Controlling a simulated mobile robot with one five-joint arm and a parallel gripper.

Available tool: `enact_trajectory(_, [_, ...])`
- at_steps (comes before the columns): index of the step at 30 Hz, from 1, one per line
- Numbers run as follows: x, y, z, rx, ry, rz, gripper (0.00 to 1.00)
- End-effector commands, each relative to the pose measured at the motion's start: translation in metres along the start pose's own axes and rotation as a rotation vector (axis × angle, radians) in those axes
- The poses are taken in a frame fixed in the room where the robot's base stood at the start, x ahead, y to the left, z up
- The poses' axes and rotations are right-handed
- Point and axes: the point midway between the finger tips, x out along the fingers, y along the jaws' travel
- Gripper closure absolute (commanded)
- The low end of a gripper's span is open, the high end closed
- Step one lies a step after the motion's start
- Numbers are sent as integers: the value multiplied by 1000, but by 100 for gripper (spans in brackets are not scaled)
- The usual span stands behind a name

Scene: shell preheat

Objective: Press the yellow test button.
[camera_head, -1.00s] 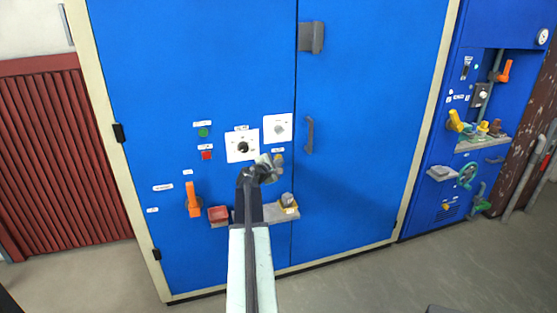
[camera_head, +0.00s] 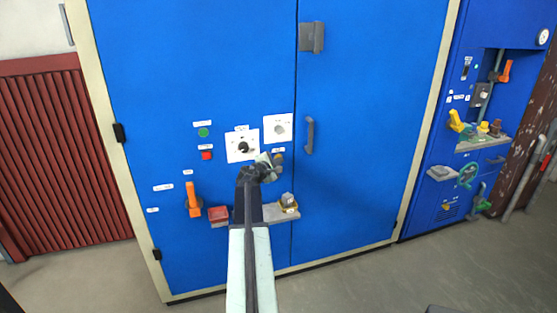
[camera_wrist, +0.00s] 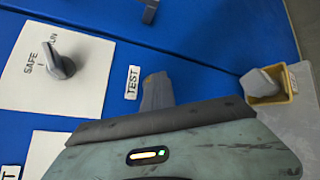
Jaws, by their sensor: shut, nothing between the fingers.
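The yellow test button (camera_head: 279,159) is on the blue cabinet door, under a small label and below the right white switch plate. My gripper (camera_head: 265,164) is shut and empty, just left of the button in the head view. In the wrist view, my shut fingers (camera_wrist: 158,92) stand beside the TEST label (camera_wrist: 132,82).
A SAFE/RUN knob (camera_wrist: 61,60) sits on a white plate. A black knob (camera_head: 243,147), a green button (camera_head: 203,132), a red button (camera_head: 206,155) and an orange handle (camera_head: 193,200) are to the left. A shelf below carries a yellow-rimmed block (camera_head: 289,203).

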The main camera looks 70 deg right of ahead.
Motion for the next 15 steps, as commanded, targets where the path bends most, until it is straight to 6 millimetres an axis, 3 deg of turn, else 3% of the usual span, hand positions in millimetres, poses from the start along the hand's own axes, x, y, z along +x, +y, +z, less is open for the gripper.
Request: enact_trajectory(15, [-8,-6,5,0,1,1,100])
